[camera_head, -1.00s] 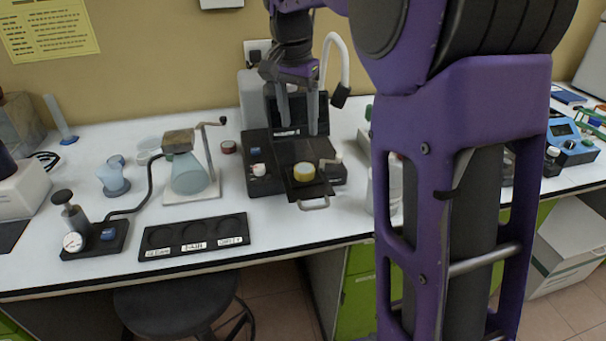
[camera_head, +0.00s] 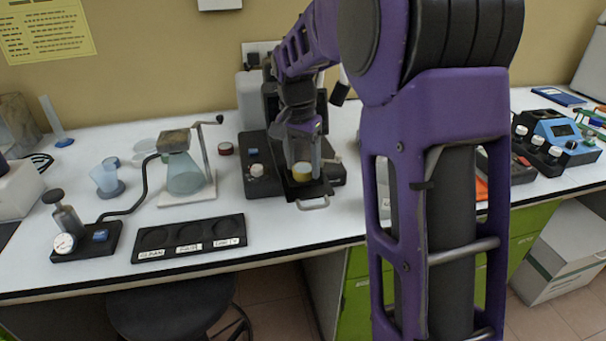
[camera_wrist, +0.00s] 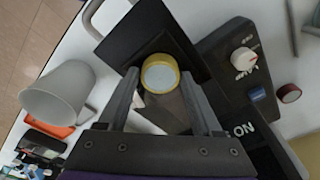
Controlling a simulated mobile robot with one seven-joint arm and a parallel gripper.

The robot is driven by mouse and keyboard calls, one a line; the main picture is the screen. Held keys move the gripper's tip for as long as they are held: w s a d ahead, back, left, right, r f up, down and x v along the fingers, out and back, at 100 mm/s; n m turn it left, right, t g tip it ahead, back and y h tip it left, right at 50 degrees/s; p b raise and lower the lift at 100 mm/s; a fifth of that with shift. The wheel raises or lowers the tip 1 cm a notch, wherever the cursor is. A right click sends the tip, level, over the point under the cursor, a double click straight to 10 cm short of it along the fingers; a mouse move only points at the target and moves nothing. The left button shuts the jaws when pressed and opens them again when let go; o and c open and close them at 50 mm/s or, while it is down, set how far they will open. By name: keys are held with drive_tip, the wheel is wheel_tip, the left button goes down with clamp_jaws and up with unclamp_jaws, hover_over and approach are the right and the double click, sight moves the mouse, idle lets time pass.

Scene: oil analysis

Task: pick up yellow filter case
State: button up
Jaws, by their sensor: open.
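The yellow filter case (camera_head: 303,172) is a small round case with a pale top. It sits on the black tray of the dark machine (camera_head: 258,183). In the wrist view the yellow filter case (camera_wrist: 159,74) lies between and just ahead of the fingertips. My gripper (camera_head: 303,160) is open and points down right above the case, with a finger on each side. In the wrist view my gripper (camera_wrist: 165,85) shows its two fingers apart with nothing held. I cannot tell whether the fingers are low enough to flank the case.
A black three-slot tray (camera_head: 190,238) lies on the bench to the left. A flask on a stand (camera_head: 186,175) and a gauge pump (camera_head: 68,225) stand farther left. A pale cup (camera_wrist: 58,92) stands beside the machine. A red-rimmed case (camera_wrist: 288,93) lies past the machine's knob.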

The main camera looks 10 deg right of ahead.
drive_tip(key=shift+c, duration=0.3)
drive_tip(key=c, duration=0.9)
drive_tip(key=shift+r, duration=0.1)
